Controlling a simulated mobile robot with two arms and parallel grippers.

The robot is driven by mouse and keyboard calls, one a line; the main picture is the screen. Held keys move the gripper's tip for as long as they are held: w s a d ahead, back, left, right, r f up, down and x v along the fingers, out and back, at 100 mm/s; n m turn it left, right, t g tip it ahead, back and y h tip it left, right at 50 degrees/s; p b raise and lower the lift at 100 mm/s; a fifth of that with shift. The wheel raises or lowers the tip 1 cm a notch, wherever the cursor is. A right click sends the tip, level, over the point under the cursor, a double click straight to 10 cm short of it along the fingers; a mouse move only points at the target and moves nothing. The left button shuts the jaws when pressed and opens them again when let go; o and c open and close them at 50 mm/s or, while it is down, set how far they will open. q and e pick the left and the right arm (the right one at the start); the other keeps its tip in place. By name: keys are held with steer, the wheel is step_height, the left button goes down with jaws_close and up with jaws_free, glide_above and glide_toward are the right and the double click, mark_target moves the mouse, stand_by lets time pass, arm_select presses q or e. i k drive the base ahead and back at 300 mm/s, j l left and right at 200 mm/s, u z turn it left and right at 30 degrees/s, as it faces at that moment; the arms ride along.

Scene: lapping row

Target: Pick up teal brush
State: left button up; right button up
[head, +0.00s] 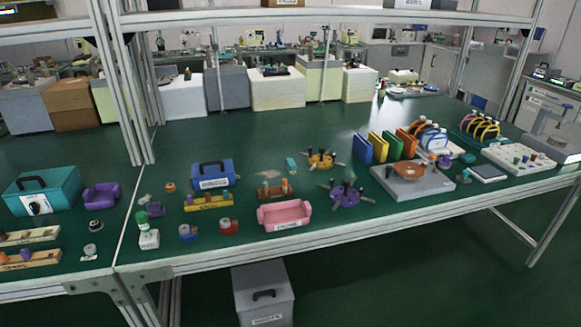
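A small teal item (291,164) lies on the green bench top in the middle of the head view. It looks like the teal brush, but it is too small to make out bristles or a handle. It lies between the blue case (213,172) on its left and a round orange holder (321,160) on its right. Neither of my grippers shows in the head view.
A pink tray (285,214), a yellow rack (208,202) and a purple round holder (346,194) stand nearer the front edge. Upright coloured plates (386,147) and a grey board (412,182) are to the right. Shelf posts (122,80) rise at left.

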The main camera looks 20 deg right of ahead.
mark_target(290, 165)
steer(key=i+l+u, duration=0.3)
steer(key=i+l, duration=0.4)
steer(key=l, duration=0.1)
